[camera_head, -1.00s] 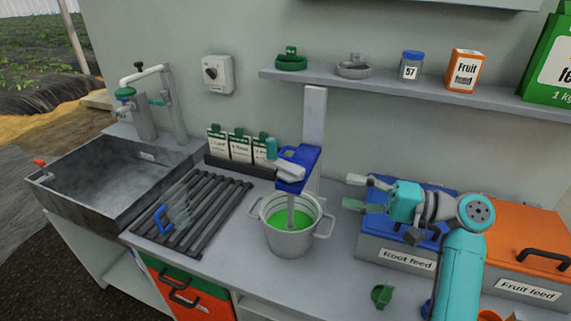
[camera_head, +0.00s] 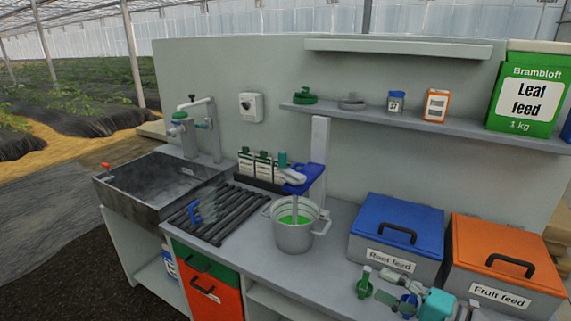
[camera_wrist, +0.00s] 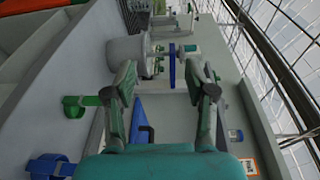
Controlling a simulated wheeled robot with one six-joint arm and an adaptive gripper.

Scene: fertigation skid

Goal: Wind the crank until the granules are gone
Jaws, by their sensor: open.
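The crank (camera_head: 290,177) is a pale arm with a teal knob on top of a blue stirrer bracket (camera_head: 308,181). Its grey shaft goes down into a metal pot (camera_head: 292,238) with two handles. Bright green content (camera_head: 287,219) shows in the pot; I cannot tell granules apart in it. My gripper (camera_head: 384,286) is open and empty, low at the front right of the counter, well apart from the crank. In the wrist view, my gripper's fingers (camera_wrist: 164,80) are spread, with the pot (camera_wrist: 124,54) and blue bracket (camera_wrist: 172,66) beyond them.
A green scoop (camera_head: 364,282) and a blue scoop (camera_head: 407,303) are near my gripper. The Root feed bin (camera_head: 395,258) and Fruit feed bin (camera_head: 502,294) stand right. A black rack (camera_head: 212,225) and sink (camera_head: 160,210) lie left. A shelf (camera_head: 400,123) hangs above.

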